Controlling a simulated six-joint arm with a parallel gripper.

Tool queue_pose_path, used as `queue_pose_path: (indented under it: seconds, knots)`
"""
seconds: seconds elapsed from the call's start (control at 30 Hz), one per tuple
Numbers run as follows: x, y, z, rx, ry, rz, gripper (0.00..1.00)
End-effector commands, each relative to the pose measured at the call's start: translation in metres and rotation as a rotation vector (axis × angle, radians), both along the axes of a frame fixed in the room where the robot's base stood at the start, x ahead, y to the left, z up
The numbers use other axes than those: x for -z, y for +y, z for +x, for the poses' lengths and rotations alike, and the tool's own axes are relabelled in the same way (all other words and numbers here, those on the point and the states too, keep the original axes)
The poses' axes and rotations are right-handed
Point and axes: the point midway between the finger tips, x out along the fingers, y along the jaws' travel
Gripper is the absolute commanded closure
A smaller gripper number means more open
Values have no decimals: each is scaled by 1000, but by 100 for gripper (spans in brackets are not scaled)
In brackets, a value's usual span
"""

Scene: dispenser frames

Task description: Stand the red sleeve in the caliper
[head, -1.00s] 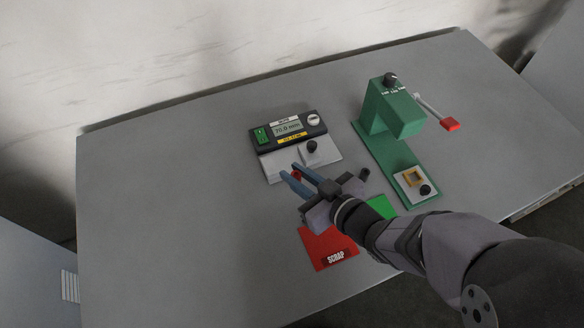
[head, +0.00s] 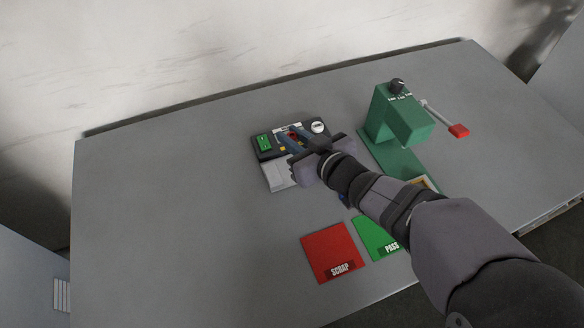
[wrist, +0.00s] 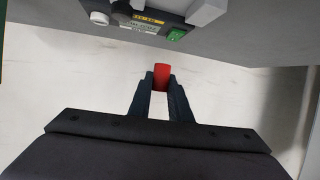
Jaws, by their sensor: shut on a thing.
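The red sleeve (wrist: 162,76) is pinched between the fingertips of my gripper (wrist: 160,84) in the wrist view. In the head view, my gripper (head: 293,137) is over the caliper, and only a small red bit of the sleeve (head: 294,134) shows. The caliper (head: 280,176) is a dark unit with a display, a green switch and a pale base. In the wrist view the caliper (wrist: 146,20) is at the top, apart from the sleeve in the picture.
A green press (head: 403,118) with a red-tipped lever (head: 458,131) stands right of the caliper; my arm covers its lower end. A red SCRAP mat (head: 329,250) and a green PASS mat (head: 374,238) lie in front. The table's left side is clear.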

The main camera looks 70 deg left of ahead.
Motion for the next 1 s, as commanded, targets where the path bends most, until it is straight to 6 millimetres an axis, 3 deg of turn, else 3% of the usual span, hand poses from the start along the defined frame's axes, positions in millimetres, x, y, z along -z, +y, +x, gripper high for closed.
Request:
queue_pose_path:
  seconds: [0.4,0.67,1.0]
  knots:
    - [56,0,0,0,3,-4,100]
    - [63,0,0,-1,0,-1,100]
    - [96,0,0,-1,1,-1,100]
